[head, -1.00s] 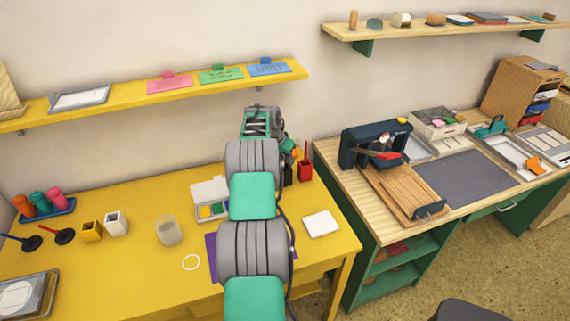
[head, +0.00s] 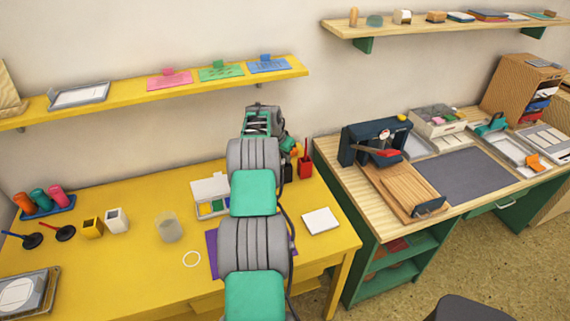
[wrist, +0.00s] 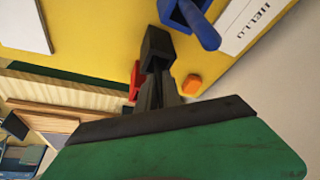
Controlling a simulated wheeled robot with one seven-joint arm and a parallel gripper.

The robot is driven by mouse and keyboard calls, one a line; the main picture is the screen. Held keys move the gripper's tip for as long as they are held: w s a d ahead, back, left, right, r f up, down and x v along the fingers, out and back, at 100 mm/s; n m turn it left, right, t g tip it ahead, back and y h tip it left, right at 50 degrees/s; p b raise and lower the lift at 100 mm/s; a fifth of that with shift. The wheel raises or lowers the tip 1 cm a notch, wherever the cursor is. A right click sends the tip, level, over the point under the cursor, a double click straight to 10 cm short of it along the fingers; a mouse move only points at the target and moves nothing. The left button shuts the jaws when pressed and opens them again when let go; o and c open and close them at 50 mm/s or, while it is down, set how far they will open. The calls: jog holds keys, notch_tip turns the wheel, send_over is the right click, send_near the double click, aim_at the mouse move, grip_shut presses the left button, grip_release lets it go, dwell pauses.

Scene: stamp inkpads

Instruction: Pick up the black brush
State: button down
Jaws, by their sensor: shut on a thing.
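My gripper (wrist: 158,85) has dark fingers in front of a green body in the wrist view. They are shut on the black brush, which is hard to tell from the dark fingers. A black pot (wrist: 157,43) shows just beyond the fingertips. I cannot tell whether the brush is still inside it. In the head view my arm hides most of the gripper and the brush, at the back right of the yellow table (head: 140,260).
A red pot (head: 305,168) with a red brush stands close on the right; it also shows in the wrist view (wrist: 135,80). A blue pot and brush (wrist: 192,22) are close too, with an orange piece (wrist: 192,85). A white card (head: 320,221) lies in front.

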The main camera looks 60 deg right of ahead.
jog(key=shift+r, duration=0.1)
notch_tip(320, 180, up, 10)
jog(key=shift+f+b, duration=0.1)
jog(key=shift+b, duration=0.7)
dwell(0.6)
